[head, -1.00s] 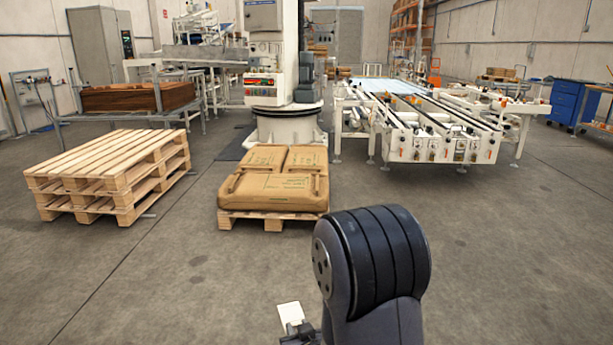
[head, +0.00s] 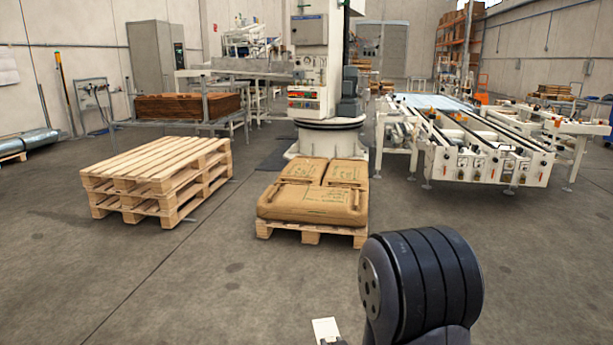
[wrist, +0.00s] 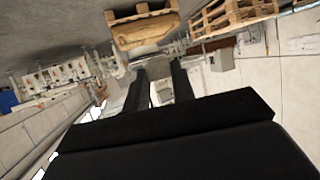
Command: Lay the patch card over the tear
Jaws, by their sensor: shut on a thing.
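The patch card (head: 325,328) is a small white piece at the bottom edge of the head view, upright above the end of my arm. My gripper (wrist: 157,72) shows in the wrist view as two dark fingers, shut on the card; the card is hard to tell from the pale background there. The brown sacks (head: 314,192) lie on a low wooden pallet (head: 312,235) ahead, well apart from my gripper. The sacks also show upside down in the wrist view (wrist: 145,32). I cannot make out the tear on them.
A stack of wooden pallets (head: 155,178) stands left of the sacks. A white palletizer column (head: 318,85) rises behind them. A roller conveyor (head: 480,150) stands to the right. The grey floor in front of the sacks is clear.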

